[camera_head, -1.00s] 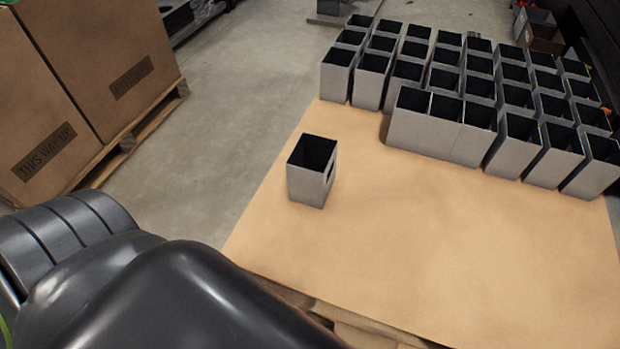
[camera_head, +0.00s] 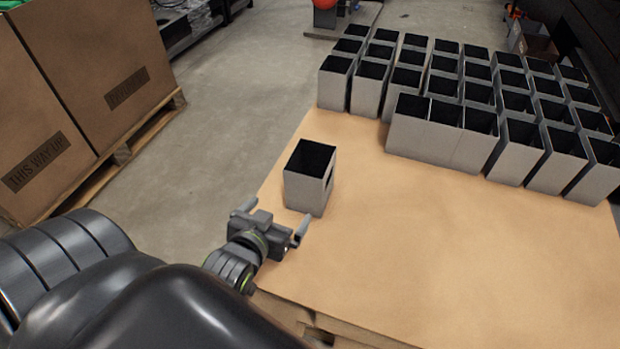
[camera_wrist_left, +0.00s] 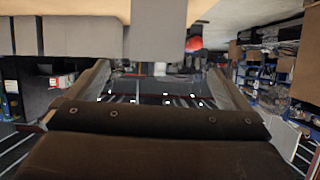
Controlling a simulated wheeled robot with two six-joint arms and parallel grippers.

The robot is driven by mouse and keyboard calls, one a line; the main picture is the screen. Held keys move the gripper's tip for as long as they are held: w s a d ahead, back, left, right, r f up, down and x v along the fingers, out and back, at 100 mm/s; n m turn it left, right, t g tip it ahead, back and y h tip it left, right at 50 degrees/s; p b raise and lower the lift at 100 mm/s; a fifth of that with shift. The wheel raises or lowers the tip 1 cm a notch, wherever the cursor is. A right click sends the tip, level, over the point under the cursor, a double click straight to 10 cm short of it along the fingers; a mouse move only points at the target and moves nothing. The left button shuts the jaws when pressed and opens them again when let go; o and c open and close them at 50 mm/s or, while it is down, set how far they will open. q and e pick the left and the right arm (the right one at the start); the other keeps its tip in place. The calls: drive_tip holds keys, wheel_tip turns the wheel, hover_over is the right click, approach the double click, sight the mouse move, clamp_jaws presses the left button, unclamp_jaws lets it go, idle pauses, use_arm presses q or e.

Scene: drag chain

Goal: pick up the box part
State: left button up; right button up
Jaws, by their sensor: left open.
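The box part (camera_head: 306,190) is a grey, open-topped box with a dark inside and a cut-out in its right side. It stands upright and alone on the tan board (camera_head: 400,260), near the board's left edge. My left gripper (camera_head: 281,208) is open and empty, just in front of the box part, its two fingers spread and pointing toward it. In the left wrist view the box part (camera_wrist_left: 158,30) shows at top centre, beyond and between the open fingers (camera_wrist_left: 158,80). My right gripper is not in view.
Several similar grey boxes (camera_head: 425,140) stand in close rows at the back right of the board. Large cardboard boxes (camera_head: 75,90) sit on a pallet (camera_head: 125,150) at the left. The board's front right is clear.

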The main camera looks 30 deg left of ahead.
sight(302, 175)
use_arm(q)
drive_tip(key=shift+t, duration=0.7)
drive_tip(key=b+x, duration=0.1)
drive_tip(key=x, duration=0.3)
drive_tip(key=r+x, duration=0.1)
drive_tip(key=x, duration=0.3)
drive_tip(key=r+b+x, duration=0.1)
drive_tip(key=x, duration=0.3)
drive_tip(key=shift+w+b, duration=0.3)
drive_tip(key=shift+w, duration=0.35)
drive_tip(key=shift+w+a+f, duration=0.15)
drive_tip(key=shift+w+f, duration=0.05)
drive_tip(key=shift+w, duration=0.3)
drive_tip(key=b+x, duration=0.1)
drive_tip(key=x, duration=0.1)
drive_tip(key=shift+w+a+f, duration=0.15)
drive_tip(key=shift+w+f, duration=0.05)
drive_tip(key=shift+w, duration=0.1)
drive_tip(key=shift+w+a+f+b, duration=0.15)
drive_tip(key=shift+w+b, duration=0.2)
drive_tip(key=shift+w, duration=0.35)
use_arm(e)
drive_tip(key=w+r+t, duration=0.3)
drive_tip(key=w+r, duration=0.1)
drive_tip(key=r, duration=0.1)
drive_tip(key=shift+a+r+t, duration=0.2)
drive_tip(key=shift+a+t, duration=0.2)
use_arm(q)
drive_tip(key=shift+c, duration=0.3)
